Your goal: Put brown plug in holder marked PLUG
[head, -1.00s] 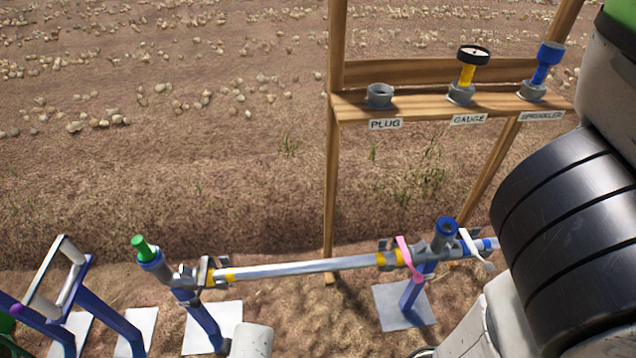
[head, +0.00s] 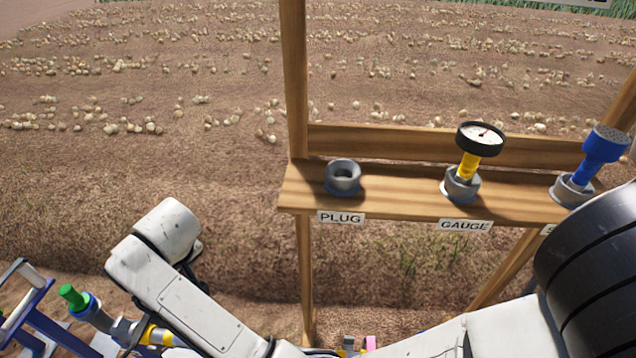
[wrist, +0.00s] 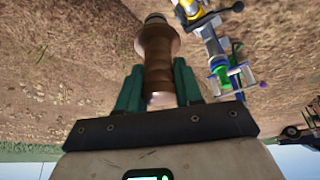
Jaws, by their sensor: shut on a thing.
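The brown plug (wrist: 157,50) is held in my gripper (wrist: 157,85) in the wrist view, between its two green fingers, with its narrow end pointing away from the gripper. The plug and the gripper fingers cannot be made out in the head view. The holder marked PLUG (head: 343,176) is an empty grey ring on the left part of the wooden shelf (head: 400,205), above its white PLUG label (head: 341,217).
A gauge (head: 480,140) stands in the middle holder and a blue sprinkler (head: 604,147) in the right one. A wooden post (head: 295,80) rises at the shelf's left end. A green-capped pipe fitting (head: 74,297) is at lower left. Open field lies behind.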

